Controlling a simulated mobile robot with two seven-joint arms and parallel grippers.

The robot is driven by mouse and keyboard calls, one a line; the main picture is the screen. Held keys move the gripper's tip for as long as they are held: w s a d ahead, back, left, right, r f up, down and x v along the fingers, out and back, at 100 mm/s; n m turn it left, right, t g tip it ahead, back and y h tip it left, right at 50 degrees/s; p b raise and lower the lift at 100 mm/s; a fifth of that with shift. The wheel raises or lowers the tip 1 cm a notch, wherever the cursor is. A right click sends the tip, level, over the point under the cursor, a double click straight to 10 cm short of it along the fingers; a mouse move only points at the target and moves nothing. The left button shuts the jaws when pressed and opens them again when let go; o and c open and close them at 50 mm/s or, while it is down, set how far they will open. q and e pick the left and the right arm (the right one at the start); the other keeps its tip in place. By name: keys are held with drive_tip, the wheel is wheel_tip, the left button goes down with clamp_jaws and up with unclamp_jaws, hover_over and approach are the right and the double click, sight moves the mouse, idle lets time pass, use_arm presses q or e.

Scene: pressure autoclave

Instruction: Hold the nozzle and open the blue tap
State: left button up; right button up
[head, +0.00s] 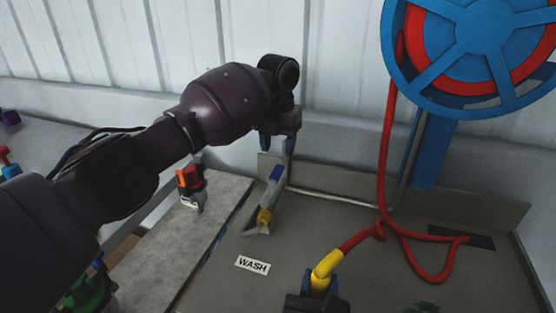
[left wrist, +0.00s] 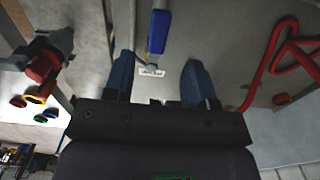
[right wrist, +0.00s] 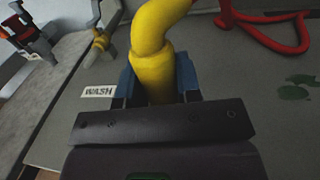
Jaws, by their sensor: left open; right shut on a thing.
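The yellow nozzle (head: 328,264) is on the end of the red hose, at the lower middle of the head view. My right gripper (head: 318,283) is shut on it. In the right wrist view the nozzle (right wrist: 155,45) stands between both blue fingers. The tap has a blue handle (head: 276,173), a grey body and a yellow part (head: 264,216), left of the nozzle. My left gripper (head: 278,144) is open and empty above the blue handle, fingers pointing down. In the left wrist view the handle (left wrist: 158,32) shows beyond and between the open fingers, apart from them.
A red hose (head: 389,150) hangs from a blue reel (head: 470,40) at the right and loops on the grey sink surface (head: 310,225). A WASH label (head: 252,265) lies below the tap. An orange and grey tool (head: 190,182) is left of the tap.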

sight(278, 170)
use_arm(q)
wheel_tip(278, 170, up, 6)
drive_tip(key=shift+f, duration=0.1)
use_arm(e)
drive_tip(key=shift+f, duration=0.15)
drive_tip(key=o, duration=1.1)
